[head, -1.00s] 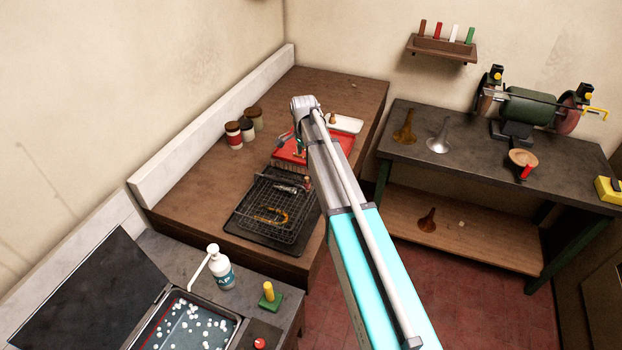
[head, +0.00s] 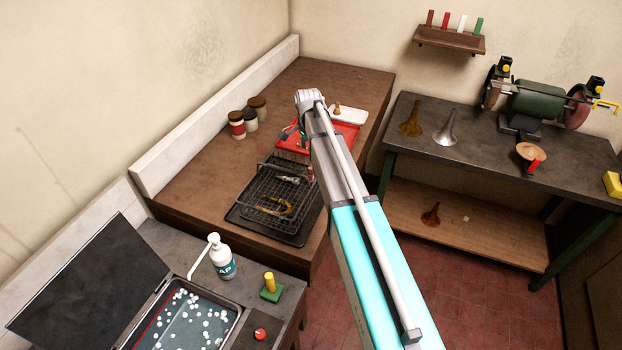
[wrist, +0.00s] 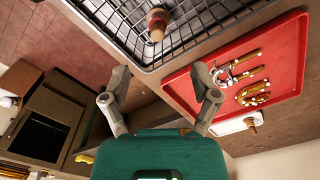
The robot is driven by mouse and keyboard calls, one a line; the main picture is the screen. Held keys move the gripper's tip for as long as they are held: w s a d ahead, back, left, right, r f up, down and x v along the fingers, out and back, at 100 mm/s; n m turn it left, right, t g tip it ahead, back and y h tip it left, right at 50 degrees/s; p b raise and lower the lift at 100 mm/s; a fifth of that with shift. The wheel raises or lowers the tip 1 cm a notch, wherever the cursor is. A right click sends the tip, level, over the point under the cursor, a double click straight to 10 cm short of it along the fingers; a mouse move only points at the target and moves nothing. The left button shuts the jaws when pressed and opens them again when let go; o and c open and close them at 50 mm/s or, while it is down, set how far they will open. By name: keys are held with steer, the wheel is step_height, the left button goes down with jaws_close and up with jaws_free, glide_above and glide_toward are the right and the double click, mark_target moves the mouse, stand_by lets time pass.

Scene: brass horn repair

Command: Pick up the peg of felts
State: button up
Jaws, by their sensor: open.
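I cannot tell for sure which thing is the peg of felts. One candidate is a small tan peg with a dark red band (wrist: 157,22), upright at the side of the wire basket in the wrist view; its top shows beside my arm in the head view (head: 310,173). Another small tan peg stands on the white tray (head: 336,109), also seen in the wrist view (wrist: 250,126). My gripper (wrist: 160,76) is open and empty, its fingers spread wide, apart from both pegs. In the head view my arm mostly hides it.
The wire basket (head: 262,190) stands on a dark tray and holds brass pieces. Jars (head: 237,125) line the wall side.

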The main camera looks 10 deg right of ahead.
mark_target(310, 168)
steer(key=shift+f+b, duration=2.95)
steer(key=shift+f, duration=0.3)
steer(key=shift+s+d+f+b, duration=0.1)
steer(key=shift+f+b, duration=1.2)
steer(key=shift+d+f+b, duration=0.1)
steer(key=shift+f+b, duration=1.2)
steer(key=c, duration=1)
